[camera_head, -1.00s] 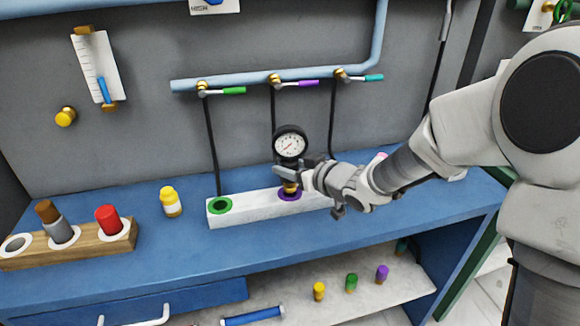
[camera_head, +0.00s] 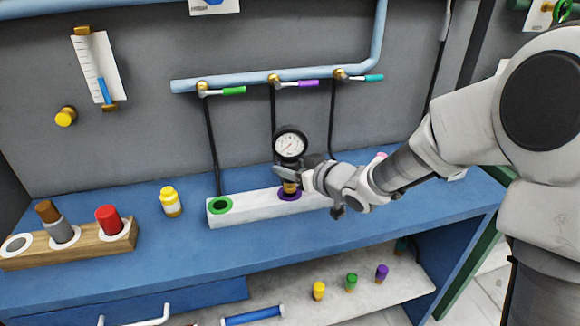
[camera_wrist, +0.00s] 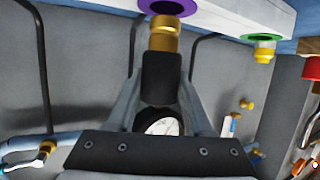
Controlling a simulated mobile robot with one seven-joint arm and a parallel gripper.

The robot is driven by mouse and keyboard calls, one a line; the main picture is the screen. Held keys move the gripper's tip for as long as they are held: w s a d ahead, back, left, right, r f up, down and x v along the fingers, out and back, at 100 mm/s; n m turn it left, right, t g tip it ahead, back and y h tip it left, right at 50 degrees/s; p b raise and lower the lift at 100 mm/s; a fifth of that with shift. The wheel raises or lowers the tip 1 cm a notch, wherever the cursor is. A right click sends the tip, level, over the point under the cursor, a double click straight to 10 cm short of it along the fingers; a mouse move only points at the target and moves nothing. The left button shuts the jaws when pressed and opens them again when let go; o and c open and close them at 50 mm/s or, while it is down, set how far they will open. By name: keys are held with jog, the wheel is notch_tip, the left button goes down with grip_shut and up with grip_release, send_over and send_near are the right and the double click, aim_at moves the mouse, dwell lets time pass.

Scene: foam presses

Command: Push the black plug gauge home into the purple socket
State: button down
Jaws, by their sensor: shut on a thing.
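The black plug gauge (camera_head: 290,143) stands upright, with a round white dial at its top and a brass plug at its lower end. My gripper (camera_head: 288,172) is shut on its black body, which also shows between the fingers in the wrist view (camera_wrist: 162,78). The purple socket (camera_head: 290,195) is a ring on the white block, directly under the gauge. In the wrist view, the brass plug (camera_wrist: 165,38) meets the purple ring (camera_wrist: 145,5), and part of the brass still shows outside it. The depth inside the socket is hidden.
The white block (camera_head: 250,205) has a green socket (camera_head: 220,205) on the left. Hoses and a blue pipe (camera_head: 230,82) are behind. The blue bench front (camera_head: 240,255) is clear.

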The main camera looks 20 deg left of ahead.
jog(key=shift+f+b, duration=1.6)
jog(key=shift+f, duration=0.45)
jog(key=shift+c, duration=1.1)
grip_release()
jog(key=p+v, duration=0.4)
jog(key=v, duration=1.3)
jog(key=shift+d+p, duration=0.15)
jog(key=shift+p, duration=0.25)
jog(key=shift+s+r, duration=0.1)
jog(key=d+r+m+t+h+p, duration=0.1)
jog(key=d+r+m+h+p, duration=0.2)
jog(key=d+r+h, duration=0.4)
jog(key=d+r+m+t+h+p, duration=0.2)
jog(key=d+r+m+h, duration=0.15)
jog(key=d, duration=0.65)
jog(key=s+r+m+g+p, duration=0.2)
jog(key=s+r+g, duration=0.1)
jog(key=s, duration=0.5)
jog(key=s+d+r+m+g+p, duration=0.1)
jog(key=s+r+m+g+p, duration=0.1)
jog(key=s, duration=0.7)
jog(key=shift+d+r+g+h, duration=0.2)
jog(key=shift+r+g+h, duration=0.15)
jog(key=shift+r+g, duration=0.1)
